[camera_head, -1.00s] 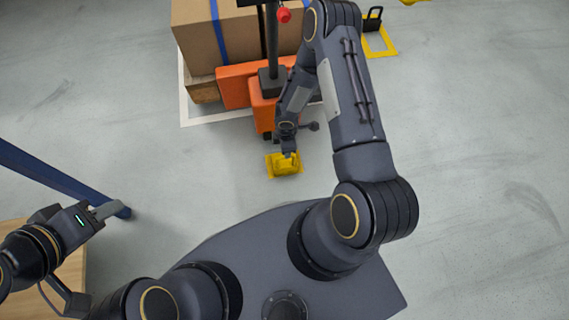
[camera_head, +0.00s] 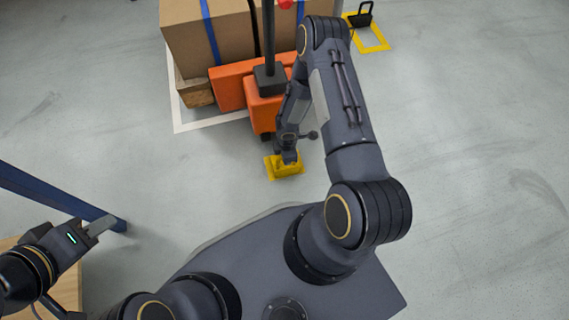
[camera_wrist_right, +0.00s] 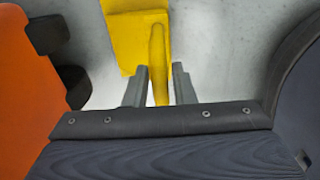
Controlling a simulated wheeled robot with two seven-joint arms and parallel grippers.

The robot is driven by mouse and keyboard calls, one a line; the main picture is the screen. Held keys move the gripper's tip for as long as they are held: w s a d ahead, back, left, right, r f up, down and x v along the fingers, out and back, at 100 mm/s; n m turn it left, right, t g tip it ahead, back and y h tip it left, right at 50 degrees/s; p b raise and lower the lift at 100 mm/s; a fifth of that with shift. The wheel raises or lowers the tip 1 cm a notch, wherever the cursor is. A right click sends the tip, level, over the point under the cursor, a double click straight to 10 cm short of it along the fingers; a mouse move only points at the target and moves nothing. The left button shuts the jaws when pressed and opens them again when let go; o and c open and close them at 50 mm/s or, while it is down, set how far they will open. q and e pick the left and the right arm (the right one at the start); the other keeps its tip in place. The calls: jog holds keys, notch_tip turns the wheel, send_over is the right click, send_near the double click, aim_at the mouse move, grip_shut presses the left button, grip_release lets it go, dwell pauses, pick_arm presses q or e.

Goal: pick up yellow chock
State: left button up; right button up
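The yellow chock (camera_head: 285,172) is on the floor in front of the orange pallet jack. In the right wrist view, the chock (camera_wrist_right: 126,45) has an upright yellow part standing between the fingers of my right gripper (camera_wrist_right: 159,85). The fingers are apart, one on each side of it, with narrow gaps showing. In the head view my right gripper (camera_head: 289,159) points down at the chock and covers part of it. My left gripper (camera_head: 102,226) is at the left, far from the chock; its finger gap is not visible.
The orange pallet jack (camera_head: 232,88) stands just behind the chock, carrying cardboard boxes (camera_head: 185,40). Its orange side (camera_wrist_right: 25,80) is close to the right gripper. A blue beam (camera_head: 50,192) is by the left gripper.

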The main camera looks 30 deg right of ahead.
grip_shut()
dwell(1.1)
